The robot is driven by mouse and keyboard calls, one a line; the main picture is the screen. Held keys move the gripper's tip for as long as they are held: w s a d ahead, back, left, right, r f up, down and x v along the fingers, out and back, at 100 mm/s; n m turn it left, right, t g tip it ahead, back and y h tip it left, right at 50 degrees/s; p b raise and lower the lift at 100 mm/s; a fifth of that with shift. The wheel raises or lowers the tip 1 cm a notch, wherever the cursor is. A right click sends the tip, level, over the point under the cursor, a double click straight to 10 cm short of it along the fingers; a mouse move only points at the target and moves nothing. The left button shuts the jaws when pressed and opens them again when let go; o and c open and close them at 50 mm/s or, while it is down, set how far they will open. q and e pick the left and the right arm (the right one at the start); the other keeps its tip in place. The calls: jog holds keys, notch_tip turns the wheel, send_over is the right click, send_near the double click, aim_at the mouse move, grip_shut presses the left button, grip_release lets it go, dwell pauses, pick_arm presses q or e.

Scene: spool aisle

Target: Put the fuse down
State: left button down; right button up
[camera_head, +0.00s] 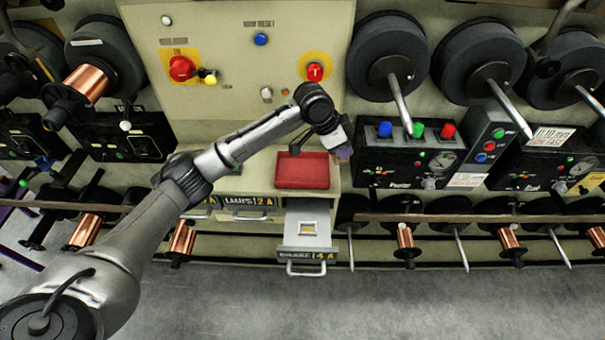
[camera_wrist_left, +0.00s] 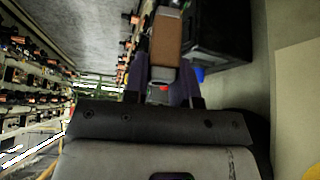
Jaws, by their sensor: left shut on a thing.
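My left gripper (camera_head: 333,138) reaches in over the cabinet, just right of and above a red tray (camera_head: 303,183). It is shut on the fuse (camera_head: 343,153), a small brownish block that shows only partly beyond the fingers. In the left wrist view the fuse (camera_wrist_left: 167,38) is a brown body with pale ends, held between the two fingers of my left gripper (camera_wrist_left: 165,72). The fuse is held clear of the tray. An open drawer (camera_head: 295,247) below the tray holds a small tan item (camera_head: 309,227). My right gripper is not in view.
The cabinet panel (camera_head: 220,110) behind has a red rotary switch (camera_head: 182,68), a red knob (camera_head: 315,71) and a blue button (camera_head: 261,39). A black control box (camera_head: 400,160) stands close to the gripper's right. Spools and rods line both sides. The grey floor in front is clear.

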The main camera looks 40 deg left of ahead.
pick_arm(q)
jog(key=shift+s+f+m+g+h, duration=0.3)
jog(key=shift+s+f+m, duration=0.25)
jog(key=shift+s+m, duration=0.15)
jog(key=shift+s+a, duration=0.1)
jog(key=shift+a, duration=0.05)
jog(key=shift+m, duration=0.3)
jog(key=shift+s+a+f+b, duration=0.2)
jog(key=shift+a+f+b, duration=0.35)
jog(key=shift+a+f, duration=2.3)
jog(key=shift+s+a+f+b, duration=0.2)
jog(key=shift+a+f+b, duration=0.35)
jog(key=shift+a+f, duration=2.25)
jog(key=shift+a, duration=0.1)
jog(key=c, duration=0.9)
grip_release()
jog(key=shift+r, duration=0.1)
